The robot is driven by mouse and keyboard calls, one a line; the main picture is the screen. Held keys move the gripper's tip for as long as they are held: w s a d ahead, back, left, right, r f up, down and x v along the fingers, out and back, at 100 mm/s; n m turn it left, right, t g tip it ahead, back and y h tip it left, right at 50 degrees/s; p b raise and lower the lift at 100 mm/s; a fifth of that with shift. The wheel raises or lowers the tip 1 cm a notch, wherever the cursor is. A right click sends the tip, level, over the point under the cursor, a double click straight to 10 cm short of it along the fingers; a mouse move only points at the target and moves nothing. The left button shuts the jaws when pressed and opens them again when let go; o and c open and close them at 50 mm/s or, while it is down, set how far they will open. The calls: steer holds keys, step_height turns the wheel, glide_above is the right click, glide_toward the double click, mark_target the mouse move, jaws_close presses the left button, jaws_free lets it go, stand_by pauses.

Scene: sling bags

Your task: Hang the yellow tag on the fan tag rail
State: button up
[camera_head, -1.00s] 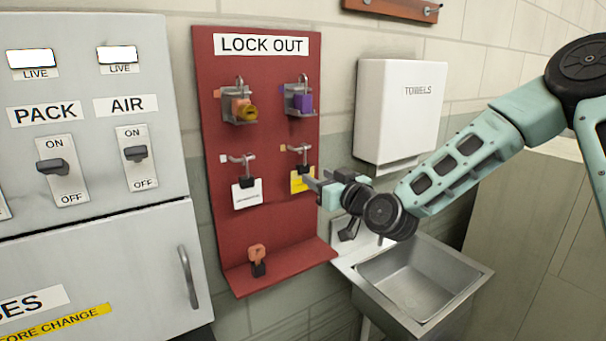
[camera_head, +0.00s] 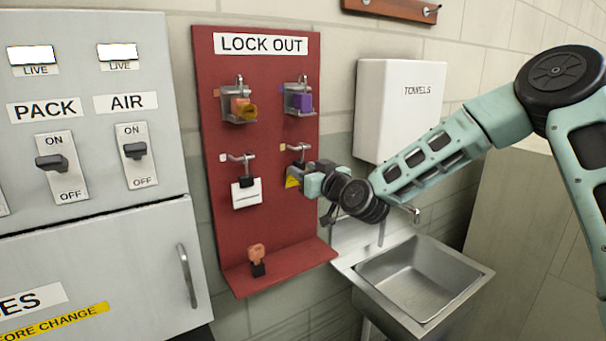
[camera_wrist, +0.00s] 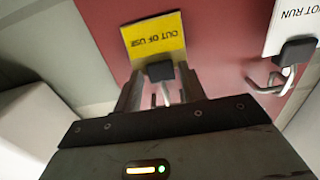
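The yellow tag (camera_head: 292,181), with "OUT OF USE" on it, hangs by its black clip from the lower right hook of the red lock out board (camera_head: 285,225). In the wrist view, the yellow tag (camera_wrist: 155,42) shows upside down just beyond my fingers. My gripper (camera_wrist: 160,80) is open, its two fingers on either side of the black clip (camera_wrist: 160,71), with what look like small gaps. In the head view, my gripper (camera_head: 304,180) covers part of the tag. The fan tag rail cannot be made out in these frames.
A white tag (camera_head: 246,194) hangs on the hook to the left. A towel box (camera_head: 400,110) and steel sink (camera_head: 415,285) are to the right. A grey cabinet (camera_head: 100,240) with PACK and AIR switches is to the left.

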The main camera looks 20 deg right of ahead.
steer(key=shift+w+r, duration=0.1)
steer(key=shift+r, duration=0.05)
jaws_close()
steer(key=shift+r, duration=0.15)
steer(key=shift+a+r+p, duration=0.1)
steer(key=shift+r+p, duration=0.8)
steer(key=shift+r, duration=0.7)
glide_toward(303, 154)
steer(key=shift+w+a+f+b, duration=0.1)
steer(key=shift+w+f+b, duration=0.2)
steer(key=shift+w+f, duration=0.3)
steer(key=shift+w, duration=0.1)
